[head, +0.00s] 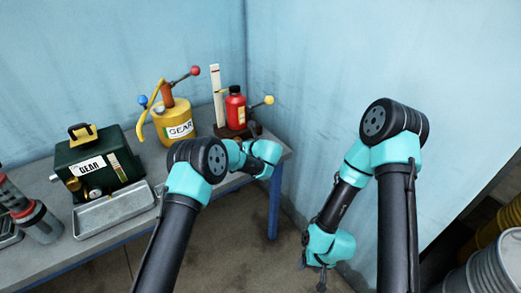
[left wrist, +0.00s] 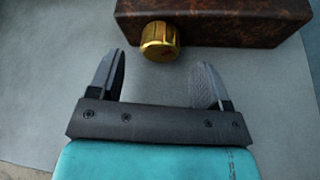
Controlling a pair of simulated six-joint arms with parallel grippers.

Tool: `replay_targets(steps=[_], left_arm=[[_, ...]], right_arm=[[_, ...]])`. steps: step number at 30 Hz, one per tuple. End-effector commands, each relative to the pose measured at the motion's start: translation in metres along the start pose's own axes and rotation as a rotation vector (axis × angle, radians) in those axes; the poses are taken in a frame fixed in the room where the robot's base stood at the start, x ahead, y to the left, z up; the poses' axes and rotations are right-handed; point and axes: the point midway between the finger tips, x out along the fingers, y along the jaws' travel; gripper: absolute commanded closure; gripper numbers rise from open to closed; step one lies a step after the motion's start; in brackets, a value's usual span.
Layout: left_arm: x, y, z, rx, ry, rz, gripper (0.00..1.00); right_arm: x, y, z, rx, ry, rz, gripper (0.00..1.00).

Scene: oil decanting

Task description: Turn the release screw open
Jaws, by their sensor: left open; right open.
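In the left wrist view a brass knurled knob (left wrist: 160,41), the release screw, sticks out of the front of a rusty brown block (left wrist: 225,22). My left gripper (left wrist: 158,73) is open, and the knob lies ahead between the lines of its two fingers, with nothing held.
The grey table (head: 75,255) also holds a yellow GEAR can (head: 174,125), a green GEAR box (head: 95,165) and a metal tray (head: 115,208). A white scale (head: 217,95) stands beside the red bottle. Drums (head: 490,265) stand at the far right.

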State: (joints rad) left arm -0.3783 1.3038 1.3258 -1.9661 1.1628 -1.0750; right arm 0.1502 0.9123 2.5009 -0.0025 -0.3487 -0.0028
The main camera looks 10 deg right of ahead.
Motion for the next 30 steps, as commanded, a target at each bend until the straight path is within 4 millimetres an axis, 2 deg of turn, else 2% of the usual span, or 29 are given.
replay_targets(steps=[1, 18, 24, 30], left_arm=[[-0.011, -0.001, 0.001, 0.001, -0.001, -0.003, 0.29], [-0.118, 0.000, 0.000, 0.001, -0.001, -0.001, 0.29], [-0.138, 0.000, 0.000, 0.000, 0.000, 0.000, 0.29], [-0.141, 0.000, 0.000, -0.001, 0.000, 0.000, 0.29]], right_arm=[[0.000, 0.000, 0.000, 0.000, 0.000, 0.000, 0.43], [0.000, 0.000, 0.000, 0.000, 0.000, 0.000, 0.43], [0.000, 0.000, 0.000, 0.000, 0.000, 0.000, 0.43], [0.000, 0.000, 0.000, 0.000, 0.000, 0.000, 0.43]])
